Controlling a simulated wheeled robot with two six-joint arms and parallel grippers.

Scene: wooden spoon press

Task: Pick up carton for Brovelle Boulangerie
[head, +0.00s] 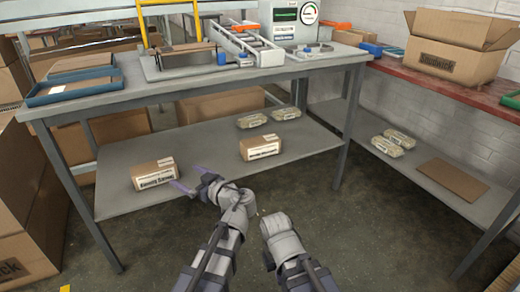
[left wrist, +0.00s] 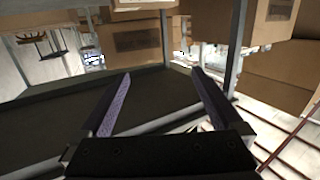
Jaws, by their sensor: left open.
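Two small brown cartons with printed white labels sit on the lower shelf of the grey bench in the head view. One carton (head: 152,168) is at the left near the front edge. The other carton (head: 260,146) is farther right. The label lettering is too small to tell which is Brovelle Boulangerie. My left gripper (head: 185,179) is open and empty, just right of the left carton, at the shelf's front edge. In the left wrist view, its two purple-sided fingers (left wrist: 155,100) stand wide apart with nothing between them. My right arm shows, but its fingers do not.
Pale packets (head: 254,121) lie farther back on the lower shelf (head: 205,165). The bench top (head: 190,85) above carries a blue tray (head: 75,88) and machinery. A bench leg (head: 350,125) stands at the right. Large boxes (head: 25,200) are stacked at the left.

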